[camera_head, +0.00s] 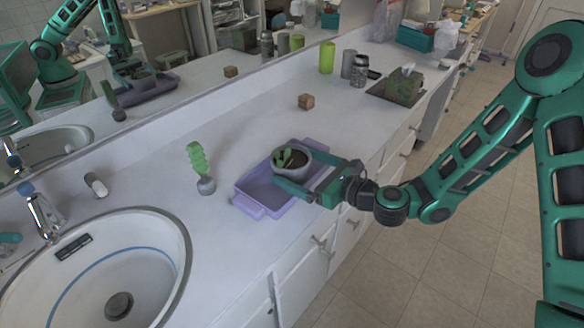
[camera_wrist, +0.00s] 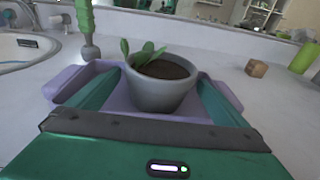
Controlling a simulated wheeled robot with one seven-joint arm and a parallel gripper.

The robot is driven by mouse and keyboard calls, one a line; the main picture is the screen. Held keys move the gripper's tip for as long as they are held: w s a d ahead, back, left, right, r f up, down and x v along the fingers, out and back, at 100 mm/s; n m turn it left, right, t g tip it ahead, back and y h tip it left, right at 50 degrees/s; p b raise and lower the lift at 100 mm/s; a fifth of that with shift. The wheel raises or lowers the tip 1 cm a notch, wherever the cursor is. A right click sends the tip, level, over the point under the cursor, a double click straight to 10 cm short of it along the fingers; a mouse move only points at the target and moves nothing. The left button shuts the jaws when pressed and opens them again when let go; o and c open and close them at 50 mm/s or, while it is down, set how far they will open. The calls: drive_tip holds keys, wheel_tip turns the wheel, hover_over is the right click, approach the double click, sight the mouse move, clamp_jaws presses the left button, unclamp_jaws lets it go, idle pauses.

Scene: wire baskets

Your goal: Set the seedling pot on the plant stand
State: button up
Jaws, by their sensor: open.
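The seedling pot is a round grey pot (camera_head: 297,172) with dark soil and a small green plant. It appears upright at the far right end of a shallow lilac tray (camera_head: 248,208) on the counter. My gripper (camera_head: 295,168) reaches in from the right with its fingers apart, one on each side of the pot. In the wrist view the pot (camera_wrist: 160,97) sits between the open fingers (camera_wrist: 160,80), with the lilac tray (camera_wrist: 65,84) around and behind it. The pot's lower part is partly hidden by my gripper. I cannot make out a separate plant stand.
A green ornament on a grey base (camera_head: 205,186) stands left of the tray, by the sink (camera_head: 180,262). A wooden cube (camera_head: 306,101), green cylinder (camera_head: 327,58), grey containers (camera_head: 348,64) and tissue box (camera_head: 396,87) stand farther back. A mirror runs behind the counter.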

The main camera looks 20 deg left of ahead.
sight(290, 160)
drive_tip(key=shift+x, duration=1.6)
drive_tip(key=shift+r, duration=0.1)
drive_tip(key=c, duration=2.1)
drive_tip(key=shift+r, duration=0.1)
drive_tip(key=shift+r, duration=1.8)
drive_tip(key=s+a+r, duration=0.5)
drive_tip(key=s+r, duration=0.2)
drive_tip(key=s, duration=0.3)
